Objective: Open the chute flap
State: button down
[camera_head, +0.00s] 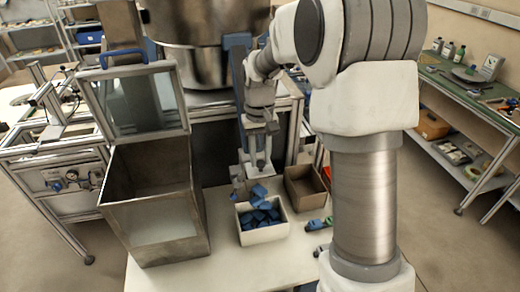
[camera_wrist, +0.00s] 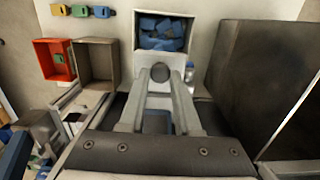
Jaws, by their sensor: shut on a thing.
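In the wrist view my gripper (camera_wrist: 160,76) is shut on a dark round knob (camera_wrist: 160,73) in front of a pale panel, which appears to be the chute flap (camera_wrist: 160,56). In the head view my gripper (camera_head: 250,178) reaches down below the large metal hopper (camera_head: 190,62), just behind a white box. The flap is hard to make out there, and how far it stands open cannot be told. The white box (camera_head: 264,234) holds several blue pieces (camera_head: 262,216); some lie high at its back edge. The box also shows beyond the fingertips in the wrist view (camera_wrist: 137,38).
A tall metal bin (camera_head: 150,205) with its clear, blue-handled lid (camera_head: 135,103) raised stands left of the white box. A brown bin (camera_head: 306,188) stands to the right, beside a red bin (camera_wrist: 52,61). Small coloured pieces (camera_wrist: 80,11) lie nearby. The front table area (camera_head: 240,268) is clear.

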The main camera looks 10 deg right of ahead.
jog(key=shift+w+r+g+p, duration=0.1)
jog(key=shift+w+g+p, duration=0.05)
jog(key=shift+g+p, duration=0.2)
dwell(0.3)
jog(key=c, duration=0.6)
grip_release()
jog(key=shift+c, duration=0.2)
notch_tip(320, 180, up, 17)
jog(key=w+b, duration=0.1)
jog(key=w, duration=0.1)
jog(key=shift+r, duration=0.15)
jog(key=shift+s, duration=0.1)
jog(key=s+t+b, duration=0.3)
jog(key=s, duration=0.9)
jog(key=s+f+t+b, duration=0.3)
jog(key=s+f+t, duration=0.1)
jog(key=s+f, duration=0.6)
jog(key=s, duration=0.3)
jog(key=shift+s+f, duration=0.15)
jog(key=shift+f, duration=0.05)
